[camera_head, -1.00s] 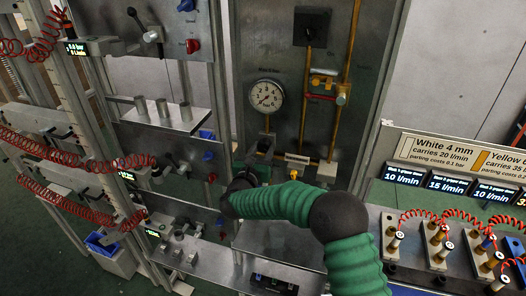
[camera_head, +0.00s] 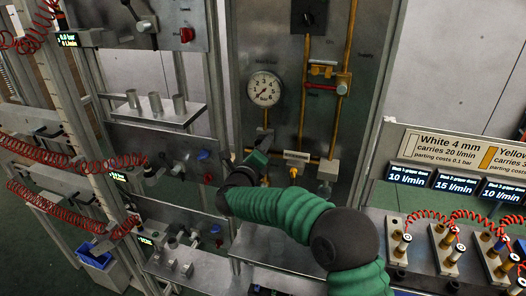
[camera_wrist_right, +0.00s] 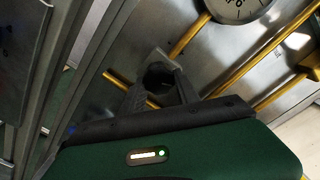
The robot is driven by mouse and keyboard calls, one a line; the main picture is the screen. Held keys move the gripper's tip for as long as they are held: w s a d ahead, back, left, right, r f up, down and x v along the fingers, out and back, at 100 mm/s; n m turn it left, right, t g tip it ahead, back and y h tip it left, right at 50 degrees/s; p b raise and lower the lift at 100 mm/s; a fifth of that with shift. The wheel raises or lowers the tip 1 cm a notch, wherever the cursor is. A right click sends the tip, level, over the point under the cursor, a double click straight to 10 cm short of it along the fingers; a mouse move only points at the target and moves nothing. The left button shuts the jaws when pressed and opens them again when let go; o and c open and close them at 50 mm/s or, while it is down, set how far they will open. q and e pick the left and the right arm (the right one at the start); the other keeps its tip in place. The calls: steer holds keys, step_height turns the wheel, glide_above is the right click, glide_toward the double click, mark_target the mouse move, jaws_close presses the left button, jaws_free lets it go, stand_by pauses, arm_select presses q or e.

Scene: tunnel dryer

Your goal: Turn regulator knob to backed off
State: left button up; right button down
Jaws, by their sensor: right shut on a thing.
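The regulator knob (camera_wrist_right: 158,77) is a dark round part at the panel, seen between my fingers in the right wrist view. It is partly hidden by them, and its turned position cannot be read. My right gripper (camera_wrist_right: 160,84) is shut on it, one finger on each side. In the head view, my right gripper (camera_head: 265,138) reaches the panel just below the round white gauge (camera_head: 265,89) and hides the knob. The gauge has a dark needle; its reading is too small to tell. My left gripper is not in view.
Yellow pipes (camera_head: 304,85) run up the metal panel right of the gauge, with a red-handled valve (camera_head: 322,87). A shelf with metal cylinders (camera_head: 155,103) and coiled red hoses (camera_head: 70,150) stand left. A bench with connectors (camera_head: 445,250) and small displays stands right.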

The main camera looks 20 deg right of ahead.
steer(key=shift+a+f+n+p, duration=0.15)
steer(key=shift+n+p, duration=0.2)
steer(key=shift+n, duration=1.8)
steer(key=shift+a+n+p, duration=0.15)
steer(key=shift+n+p, duration=0.2)
steer(key=shift+n, duration=1.85)
steer(key=shift+a+f+n+p, duration=0.15)
steer(key=shift+n+p, duration=0.2)
steer(key=shift+n, duration=1.8)
steer(key=shift+s, duration=0.1)
steer(key=c, duration=1.2)
jaws_free()
steer(key=shift+c, duration=0.2)
steer(key=shift+o, duration=1.2)
steer(key=shift+r, duration=0.1)
steer(key=shift+o, duration=0.5)
steer(key=shift+r, duration=0.2)
